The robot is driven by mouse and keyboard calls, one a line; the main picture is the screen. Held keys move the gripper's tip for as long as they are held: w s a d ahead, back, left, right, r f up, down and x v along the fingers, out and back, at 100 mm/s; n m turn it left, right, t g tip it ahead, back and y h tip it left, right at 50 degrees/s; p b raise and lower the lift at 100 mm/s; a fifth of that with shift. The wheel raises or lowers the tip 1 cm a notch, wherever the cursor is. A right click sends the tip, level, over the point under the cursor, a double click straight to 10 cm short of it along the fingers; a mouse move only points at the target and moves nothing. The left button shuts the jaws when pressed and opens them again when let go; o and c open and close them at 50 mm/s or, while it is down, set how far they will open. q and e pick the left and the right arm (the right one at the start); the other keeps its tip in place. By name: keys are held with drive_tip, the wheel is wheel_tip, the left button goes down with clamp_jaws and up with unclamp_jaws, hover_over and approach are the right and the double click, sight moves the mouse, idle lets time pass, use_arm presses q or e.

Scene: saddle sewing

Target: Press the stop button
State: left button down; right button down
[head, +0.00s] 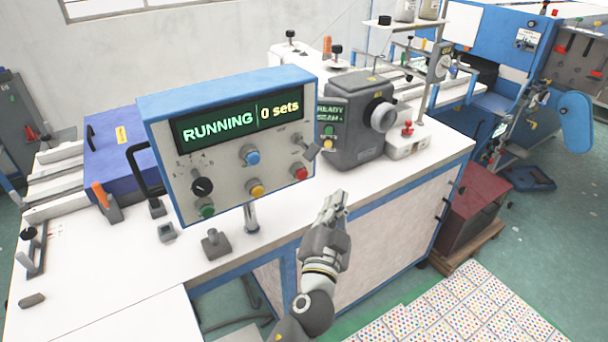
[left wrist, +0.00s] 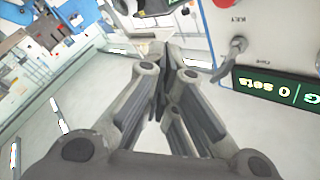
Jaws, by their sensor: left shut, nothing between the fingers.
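The control box (head: 230,145) has a blue casing and a display reading "RUNNING" and "0 sets". A red button (head: 299,173) sits at the lower right of its front panel; no readable label marks it as the stop button. In the left wrist view a red button (left wrist: 222,3) is cut by the top edge, close to a key switch (left wrist: 238,45). My left gripper (head: 336,200) is shut and empty, to the right of and below the red button, apart from the panel. Its fingers also fill the middle of the left wrist view (left wrist: 160,55). My right gripper is not in view.
The panel also has a blue button (head: 252,157), a yellow button (head: 257,190), a green button (head: 208,211) and a black knob (head: 202,187). A grey sewing head (head: 352,120) stands behind, right of the box.

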sight(302, 175)
use_arm(q)
drive_tip(key=w+a, duration=0.4)
drive_tip(key=w, duration=0.2)
drive_tip(key=shift+a+p, duration=0.2)
drive_tip(key=shift+p, duration=0.15)
drive_tip(key=shift+w, duration=0.1)
idle(1.1)
drive_tip(key=shift+w+a, duration=0.25)
drive_tip(key=shift+w, duration=0.05)
drive_tip(key=shift+w+a+r, duration=0.1)
drive_tip(key=shift+w+a, duration=0.2)
drive_tip(key=shift+w, duration=0.05)
idle(0.9)
drive_tip(key=shift+s, duration=0.1)
drive_tip(key=shift+s+d+b, duration=0.4)
drive_tip(key=shift+s+d, duration=0.1)
drive_tip(key=shift+s, duration=0.15)
